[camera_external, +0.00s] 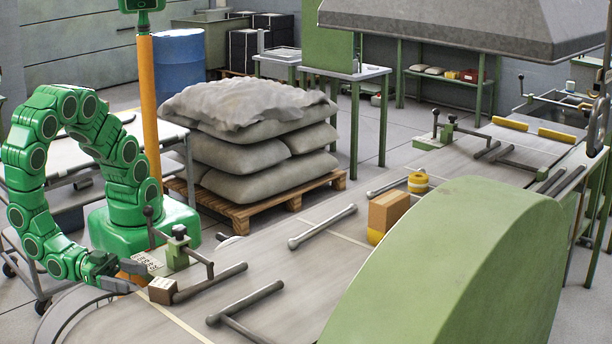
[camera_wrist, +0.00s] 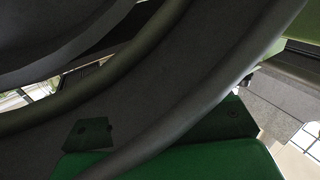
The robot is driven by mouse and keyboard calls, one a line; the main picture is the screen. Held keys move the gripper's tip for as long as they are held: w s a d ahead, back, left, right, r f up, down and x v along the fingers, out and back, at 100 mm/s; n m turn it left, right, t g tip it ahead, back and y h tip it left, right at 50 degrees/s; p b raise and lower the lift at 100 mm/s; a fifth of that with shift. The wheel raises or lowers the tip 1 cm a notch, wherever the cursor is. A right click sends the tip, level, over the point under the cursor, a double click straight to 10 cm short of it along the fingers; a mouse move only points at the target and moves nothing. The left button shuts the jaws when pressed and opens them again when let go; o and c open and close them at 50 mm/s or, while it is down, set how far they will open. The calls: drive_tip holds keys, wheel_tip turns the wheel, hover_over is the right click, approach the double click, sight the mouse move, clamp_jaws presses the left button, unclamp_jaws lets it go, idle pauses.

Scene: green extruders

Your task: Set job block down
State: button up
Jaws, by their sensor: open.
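A small brown block (camera_external: 162,290), which looks like the job block, sits on the grey bench top (camera_external: 340,232) at lower left, at the end of a grey bar. My gripper (camera_external: 132,277) is low over the bench's left end, just left of the block. Its jaws are open, and the block appears to be outside them; I cannot tell whether a fingertip touches it. The wrist view shows mostly dark curved surfaces and green parts, with no block that I can make out.
A green lever fixture (camera_external: 178,250) stands right behind the block. Loose grey bars (camera_external: 322,227) lie along the bench. A large green housing (camera_external: 455,270) fills the front right. Stacked sacks (camera_external: 250,150) stand behind the bench.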

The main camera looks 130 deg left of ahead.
sight(157, 282)
idle(0.3)
drive_tip(key=shift+w+a+r+g+h, duration=0.3)
drive_tip(key=shift+w+r+g, duration=0.4)
drive_tip(key=shift+g, duration=0.4)
drive_tip(key=shift+w+d+r+g+h, duration=0.15)
drive_tip(key=shift+w+r+g+h, duration=0.5)
drive_tip(key=shift+r+g+h, duration=0.2)
drive_tip(key=shift+x, duration=1.3)
drive_tip(key=shift+w+a+f, duration=0.35)
drive_tip(key=shift+w+a, duration=0.2)
drive_tip(key=shift+w, duration=0.1)
drive_tip(key=shift+w+a+f, duration=0.4)
drive_tip(key=shift+w+a, duration=0.15)
drive_tip(key=shift+w, duration=0.1)
drive_tip(key=shift+x, duration=0.75)
drive_tip(key=c, duration=1.2)
